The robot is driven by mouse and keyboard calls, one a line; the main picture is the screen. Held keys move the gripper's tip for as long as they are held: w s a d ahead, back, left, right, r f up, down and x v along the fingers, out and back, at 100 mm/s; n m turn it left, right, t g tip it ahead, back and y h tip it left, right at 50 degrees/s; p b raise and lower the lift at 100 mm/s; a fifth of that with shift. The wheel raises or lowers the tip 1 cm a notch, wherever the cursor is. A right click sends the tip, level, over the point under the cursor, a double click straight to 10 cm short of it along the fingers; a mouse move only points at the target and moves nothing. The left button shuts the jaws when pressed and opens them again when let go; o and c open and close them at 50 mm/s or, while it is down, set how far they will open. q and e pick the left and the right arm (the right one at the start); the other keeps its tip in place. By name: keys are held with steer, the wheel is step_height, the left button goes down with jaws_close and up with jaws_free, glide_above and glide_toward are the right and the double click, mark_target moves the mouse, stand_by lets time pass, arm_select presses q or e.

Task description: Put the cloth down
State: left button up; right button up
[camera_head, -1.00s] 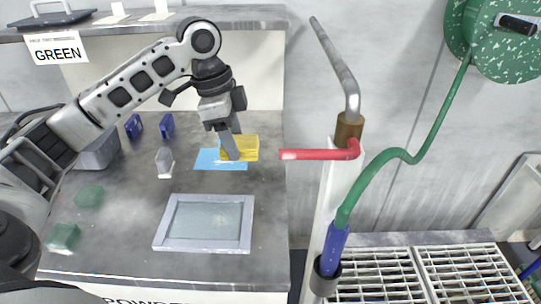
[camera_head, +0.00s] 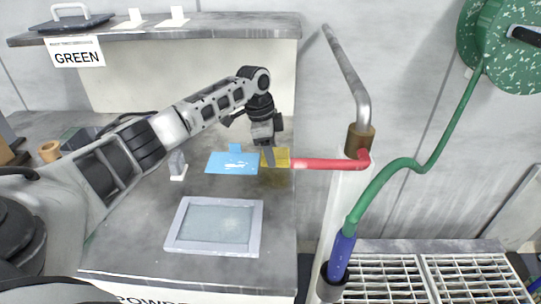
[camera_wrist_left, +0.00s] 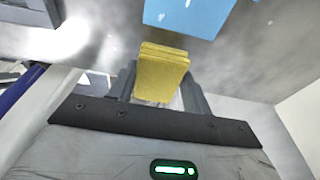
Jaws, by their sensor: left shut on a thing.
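The yellow folded cloth (camera_head: 282,158) is by the right edge of the grey worktop, just right of the blue sheet. My left gripper (camera_head: 269,158) is shut on it from above, and a finger covers part of the cloth. In the left wrist view the cloth (camera_wrist_left: 162,74) sits between the two fingers (camera_wrist_left: 163,88). I cannot tell whether its underside touches the worktop. My right gripper is not in view.
The blue sheet (camera_head: 231,164) lies flat beside the cloth. A grey-framed plate (camera_head: 213,226) lies nearer on the worktop (camera_head: 138,241). A red lever (camera_head: 325,164) and a pipe stand close to the right. A raised shelf (camera_head: 220,27) is behind.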

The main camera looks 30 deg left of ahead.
arm_select(q)
steer(key=shift+x, duration=0.95)
steer(key=shift+s+a+f, duration=0.1)
steer(key=shift+s, duration=0.05)
steer(key=o, duration=1.3)
steer(key=v, duration=1.2)
